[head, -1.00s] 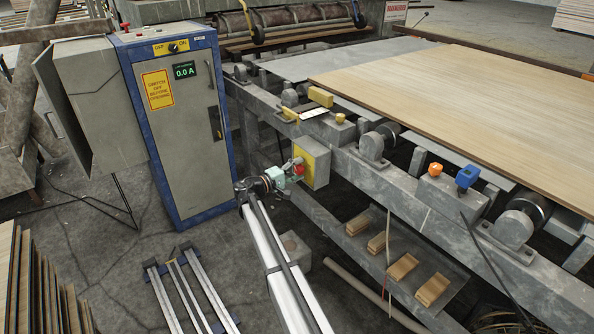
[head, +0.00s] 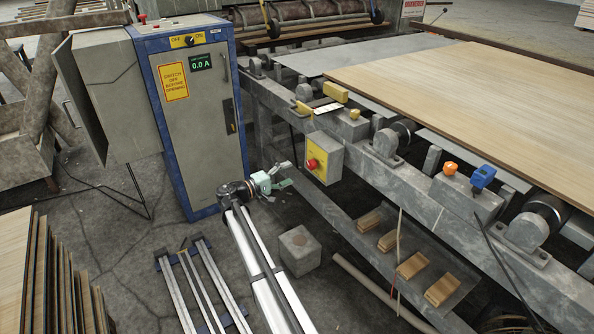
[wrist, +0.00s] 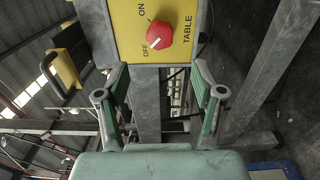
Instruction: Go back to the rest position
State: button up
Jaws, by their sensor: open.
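My gripper (head: 284,178) is open and empty in the head view. It is left of the yellow switch box (head: 325,157) on the table frame, with a gap between them. The box's red knob (head: 312,163) shows on its left face. In the wrist view my gripper (wrist: 161,75) has its two green fingers spread apart, with nothing between them. Ahead of them is the yellow face (wrist: 120,25) marked OFF, ON and TABLE. Its red knob (wrist: 159,34) has a white mark that appears to be on the OFF side.
A blue-edged cabinet (head: 200,130) reading 0.0 A stands left of my gripper. The grey table frame (head: 390,182) bears a large veneer sheet (head: 470,90) at the right. A concrete block (head: 299,255) and metal rails (head: 190,285) lie on the floor. Veneer stacks (head: 45,270) stand at the lower left.

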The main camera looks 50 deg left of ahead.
jog(key=shift+s+a, duration=0.1)
jog(key=shift+s, duration=0.8)
